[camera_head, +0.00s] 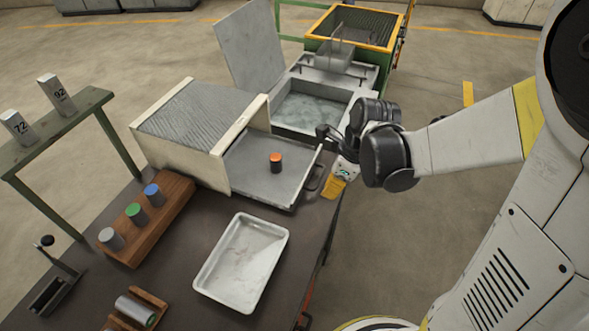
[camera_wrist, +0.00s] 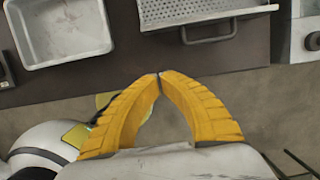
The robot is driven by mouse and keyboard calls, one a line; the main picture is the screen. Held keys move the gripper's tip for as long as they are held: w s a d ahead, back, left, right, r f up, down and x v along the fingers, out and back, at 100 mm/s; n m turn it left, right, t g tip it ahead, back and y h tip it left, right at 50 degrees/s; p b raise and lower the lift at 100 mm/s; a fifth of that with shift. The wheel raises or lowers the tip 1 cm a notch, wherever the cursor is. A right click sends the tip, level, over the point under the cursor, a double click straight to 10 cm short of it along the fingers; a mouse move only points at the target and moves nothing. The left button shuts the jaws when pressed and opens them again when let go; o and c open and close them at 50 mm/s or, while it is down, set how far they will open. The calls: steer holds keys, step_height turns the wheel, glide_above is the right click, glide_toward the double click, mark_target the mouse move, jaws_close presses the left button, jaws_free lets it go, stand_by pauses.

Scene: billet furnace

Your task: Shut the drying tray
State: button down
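The drying tray (camera_head: 245,167) is a grey metal drawer, pulled out of a cream box with a ridged top (camera_head: 190,118). A small dark cylinder with an orange top (camera_head: 276,162) stands in it. Its bar handle (camera_head: 315,178) is on the right-hand front; the wrist view shows this handle (camera_wrist: 210,39) and the tray's perforated metal (camera_wrist: 185,9) at the top. My gripper (camera_head: 333,189) is beside the handle, outside the tray front. In the wrist view its yellow fingertips (camera_wrist: 158,76) meet with nothing between them, apart from the handle.
A white shallow pan (camera_head: 243,263) lies on the dark table. A wooden rack (camera_head: 150,220) with several coloured-top cylinders stands left. An open-lidded basin (camera_head: 315,105) is behind the tray. Open floor lies beyond the table's right edge.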

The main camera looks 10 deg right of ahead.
mark_target(239, 185)
steer(key=b+x, duration=0.4)
steer(key=x, duration=0.6)
steer(key=shift+w+d+f+b, duration=0.15)
steer(key=shift+f+b, duration=0.1)
steer(key=shift+b, duration=0.05)
steer(key=shift+w+a+r, duration=0.1)
steer(key=shift+w+a, duration=0.25)
steer(key=shift+a, duration=0.2)
steer(key=shift+w+a, duration=0.3)
steer(key=shift+a, duration=0.2)
steer(key=shift+w+a+r+b, duration=0.1)
steer(key=shift+w+a+b, duration=0.25)
steer(key=shift+a, duration=0.3)
steer(key=shift+w+a, duration=0.1)
steer(key=w+a, duration=0.3)
steer(key=a, duration=0.2)
steer(key=w+a, duration=0.4)
steer(key=a, duration=0.2)
steer(key=w+a, duration=0.4)
steer(key=a, duration=0.2)
steer(key=shift+w+a, duration=0.15)
steer(key=shift+w, duration=0.1)
